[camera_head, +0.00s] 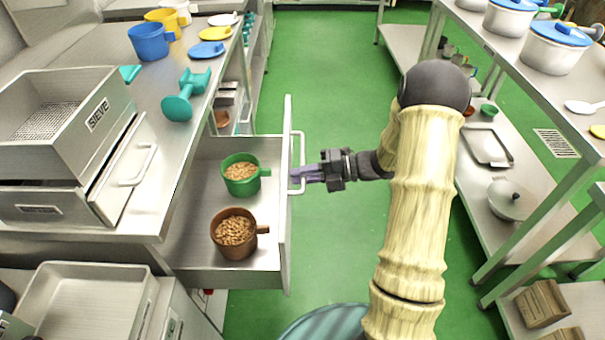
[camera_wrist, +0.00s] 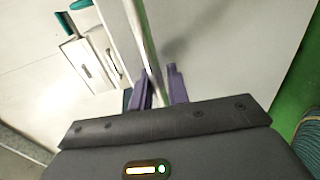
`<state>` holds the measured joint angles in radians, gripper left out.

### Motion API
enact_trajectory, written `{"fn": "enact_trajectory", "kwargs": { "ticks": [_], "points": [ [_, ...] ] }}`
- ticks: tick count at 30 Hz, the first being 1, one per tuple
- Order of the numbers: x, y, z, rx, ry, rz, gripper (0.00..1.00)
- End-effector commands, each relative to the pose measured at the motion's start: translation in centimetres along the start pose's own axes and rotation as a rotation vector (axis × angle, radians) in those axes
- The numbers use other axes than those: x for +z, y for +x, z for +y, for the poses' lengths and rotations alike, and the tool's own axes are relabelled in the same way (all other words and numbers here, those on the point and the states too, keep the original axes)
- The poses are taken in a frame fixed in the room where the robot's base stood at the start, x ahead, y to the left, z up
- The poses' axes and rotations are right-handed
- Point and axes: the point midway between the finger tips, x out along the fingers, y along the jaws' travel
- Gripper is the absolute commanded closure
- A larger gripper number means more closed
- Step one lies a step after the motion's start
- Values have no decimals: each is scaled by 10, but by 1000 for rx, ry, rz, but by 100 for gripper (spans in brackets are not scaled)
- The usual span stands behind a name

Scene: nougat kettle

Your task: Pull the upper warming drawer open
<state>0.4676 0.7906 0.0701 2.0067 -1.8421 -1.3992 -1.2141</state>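The steel drawer (camera_head: 190,180) under the left counter stands well out from the counter. A green cup (camera_head: 240,174) and a brown cup (camera_head: 234,234), both filled with brown pieces, stand upright in it. Its front panel (camera_head: 287,240) carries a bar handle (camera_head: 298,136). My gripper (camera_head: 300,174) is at this handle, outside the panel. In the wrist view the purple fingers of my gripper (camera_wrist: 160,88) lie close on either side of the handle bar (camera_wrist: 143,35). The finger contact is partly hidden.
A steel sieve box (camera_head: 60,110), a teal tool (camera_head: 186,95) and blue cup (camera_head: 149,41) stand on the left counter. A right-hand rack (camera_head: 520,75) holds pots. A striped round thing (camera_head: 325,322) is at the bottom. Green floor (camera_head: 320,80) is clear between.

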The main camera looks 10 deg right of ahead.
Motion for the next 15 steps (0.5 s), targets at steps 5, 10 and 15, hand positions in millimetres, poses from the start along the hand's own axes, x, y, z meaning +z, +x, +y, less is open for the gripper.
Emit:
{"fn": "enact_trajectory", "kwargs": {
  "ticks": [5,10,15],
  "points": [
    [1,-1,1,1,-2,-4,83],
    [2,-11,2,1,-3,-6,83],
    [2,-37,2,0,-3,-9,83]
  ]
}}
